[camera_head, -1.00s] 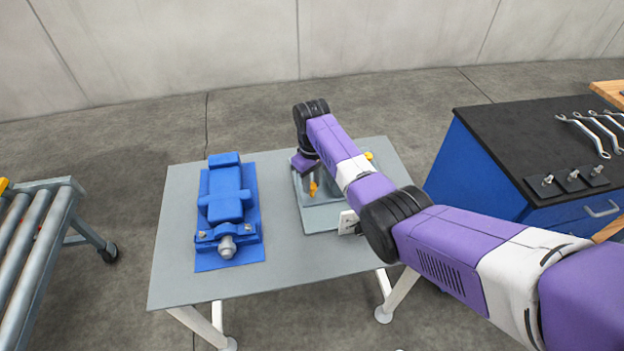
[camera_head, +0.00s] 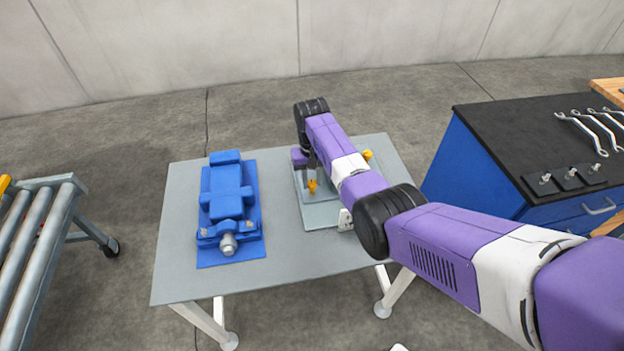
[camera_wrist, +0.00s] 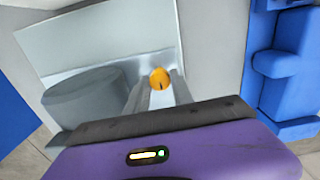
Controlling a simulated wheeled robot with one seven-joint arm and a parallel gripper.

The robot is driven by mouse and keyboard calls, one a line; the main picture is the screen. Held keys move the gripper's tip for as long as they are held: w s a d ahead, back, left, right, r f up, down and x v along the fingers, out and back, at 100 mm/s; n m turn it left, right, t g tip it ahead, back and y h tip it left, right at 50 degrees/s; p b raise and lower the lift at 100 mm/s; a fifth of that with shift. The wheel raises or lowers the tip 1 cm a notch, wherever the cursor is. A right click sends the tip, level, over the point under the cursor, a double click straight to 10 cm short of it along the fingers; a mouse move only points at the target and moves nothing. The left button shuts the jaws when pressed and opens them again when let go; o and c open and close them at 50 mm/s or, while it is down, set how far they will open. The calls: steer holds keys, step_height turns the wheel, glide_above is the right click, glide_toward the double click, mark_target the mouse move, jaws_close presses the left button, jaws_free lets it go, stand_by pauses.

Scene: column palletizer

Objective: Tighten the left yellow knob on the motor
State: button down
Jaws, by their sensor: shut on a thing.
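The left yellow knob (camera_wrist: 159,77) shows between the two finger ends of my gripper (camera_wrist: 158,90) in the wrist view. In the head view the knob (camera_head: 312,186) sits at the left side of the grey motor, just below my gripper (camera_head: 311,174). My gripper is shut on the knob. The grey motor's round body (camera_wrist: 85,97) lies left of the fingers in the wrist view, on a pale plate (camera_wrist: 100,38). In the head view my arm hides most of the motor. A second yellow knob (camera_head: 367,154) shows beyond my arm, on the right.
The motor stands on a grey table (camera_head: 290,262). A blue machine (camera_head: 227,193) on a blue plate lies left of it. A blue cabinet (camera_head: 475,170) with wrenches (camera_head: 590,128) on its black top stands at right. A roller conveyor (camera_head: 35,235) stands at far left.

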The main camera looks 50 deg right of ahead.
mark_target(312, 182)
steer(key=shift+w+r, duration=0.1)
steer(key=c, duration=1.1)
jaws_free()
steer(key=shift+r, duration=3.85)
